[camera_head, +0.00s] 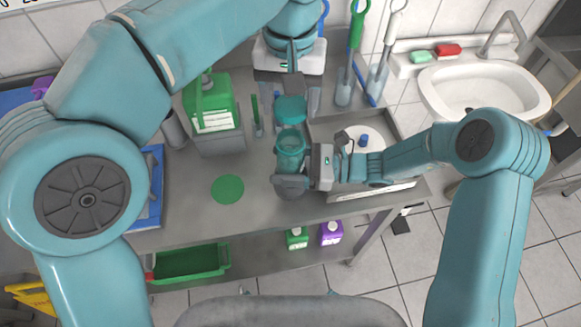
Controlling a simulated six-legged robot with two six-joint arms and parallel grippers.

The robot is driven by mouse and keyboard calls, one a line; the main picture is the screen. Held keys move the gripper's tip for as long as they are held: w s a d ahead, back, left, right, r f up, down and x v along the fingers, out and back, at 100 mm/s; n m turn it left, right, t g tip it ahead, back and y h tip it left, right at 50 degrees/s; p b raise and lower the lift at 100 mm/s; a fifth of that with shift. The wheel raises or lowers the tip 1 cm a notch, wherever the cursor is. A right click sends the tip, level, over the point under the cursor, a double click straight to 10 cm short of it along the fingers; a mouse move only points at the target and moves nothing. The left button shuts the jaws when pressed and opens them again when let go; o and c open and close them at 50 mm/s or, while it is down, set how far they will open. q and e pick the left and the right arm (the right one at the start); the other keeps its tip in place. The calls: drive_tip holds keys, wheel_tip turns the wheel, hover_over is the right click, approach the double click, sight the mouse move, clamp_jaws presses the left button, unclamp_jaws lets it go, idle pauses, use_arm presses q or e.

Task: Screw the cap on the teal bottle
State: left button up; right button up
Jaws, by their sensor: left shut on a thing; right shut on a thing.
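The teal bottle (289,160) is upright above the steel table, left of the sink. My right gripper (291,166) comes in from the right and is shut on the bottle's body. The teal cap (291,108) is just above the bottle's top. My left gripper (290,92) points down from above and is shut on the cap. I cannot tell whether the cap touches the bottle's neck. The bottle's base is partly hidden by the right gripper.
A green jug (208,98) stands at the back of the steel table (255,222). A green disc (227,189) lies on the clear front area. A steel tray (330,128) holding a white round item is behind my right arm. A white sink (485,88) is at the right.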

use_arm(q)
hover_over(290, 131)
drive_tip(key=s, duration=0.3)
drive_tip(key=shift+w+f, duration=0.15)
drive_tip(key=shift+f, duration=2.35)
drive_tip(key=shift+f, duration=0.9)
drive_tip(key=shift+f, duration=0.5)
